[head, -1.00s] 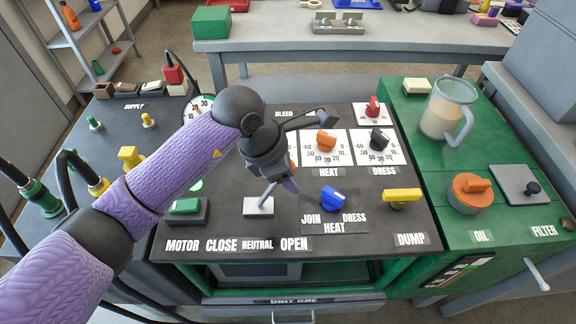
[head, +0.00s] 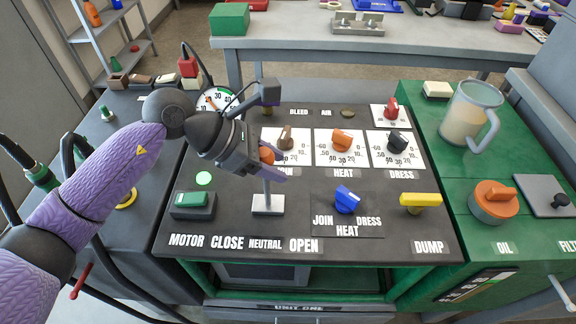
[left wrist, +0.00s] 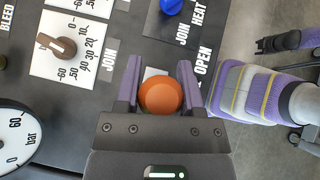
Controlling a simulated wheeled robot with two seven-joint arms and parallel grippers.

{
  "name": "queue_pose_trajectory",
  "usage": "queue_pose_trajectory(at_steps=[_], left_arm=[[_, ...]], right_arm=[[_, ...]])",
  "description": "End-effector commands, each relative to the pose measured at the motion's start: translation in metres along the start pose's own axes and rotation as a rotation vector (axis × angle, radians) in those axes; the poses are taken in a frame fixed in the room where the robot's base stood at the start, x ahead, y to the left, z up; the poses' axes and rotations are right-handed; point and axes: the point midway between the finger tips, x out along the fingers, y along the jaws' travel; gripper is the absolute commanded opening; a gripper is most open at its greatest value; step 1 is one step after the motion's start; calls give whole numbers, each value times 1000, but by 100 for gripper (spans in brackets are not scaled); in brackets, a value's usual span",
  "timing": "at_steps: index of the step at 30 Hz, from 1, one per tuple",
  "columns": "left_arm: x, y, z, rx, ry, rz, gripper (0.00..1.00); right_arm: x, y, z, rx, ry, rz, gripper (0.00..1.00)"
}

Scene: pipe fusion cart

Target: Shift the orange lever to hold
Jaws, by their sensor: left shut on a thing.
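The orange lever is a thin metal rod (head: 267,191) on a white base plate (head: 267,207), with an orange ball knob (head: 266,155) on top. It stands near upright above the word NEUTRAL, between the panel labels CLOSE and OPEN. I see no label that reads hold. My left gripper (head: 272,161) is shut on the knob. In the left wrist view the orange knob (left wrist: 161,97) sits between the two purple fingers. In the head view the gripper hides part of the knob and the rod's top.
A green motor switch (head: 193,200) stands left of the lever, and a blue selector knob (head: 347,199) and yellow dump handle (head: 420,200) stand right. Dials with pointer knobs lie behind. A clear jug (head: 470,112) and orange oil knob (head: 495,200) are on the green cabinet.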

Motion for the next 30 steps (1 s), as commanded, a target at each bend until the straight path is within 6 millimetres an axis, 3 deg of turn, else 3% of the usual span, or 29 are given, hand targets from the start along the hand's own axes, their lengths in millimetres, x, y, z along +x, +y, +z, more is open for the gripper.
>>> queue_pose_trajectory(at_steps=[7, 8, 12, 20, 23, 30], left_arm=[[0, -2, 2, 1, -6, -7, 0], [0, -2, 2, 1, -6, -7, 55], [0, -3, 2, 1, -4, -7, 85], [-3, -4, 1, 2, -2, -7, 85], [-19, -2, 2, 1, 1, -5, 85], [-80, 3, 2, 3, 0, -8, 85]], right_arm=[[-2, 2, 5, -1, -10, 4, 59], [-1, 2, 5, -1, -9, 4, 59], [-1, -1, 2, 1, -4, -1, 59], [-1, -6, -9, 5, 13, -9, 59], [-6, -6, -10, 5, 16, -9, 59], [-18, -2, -8, 2, 23, -5, 59]])
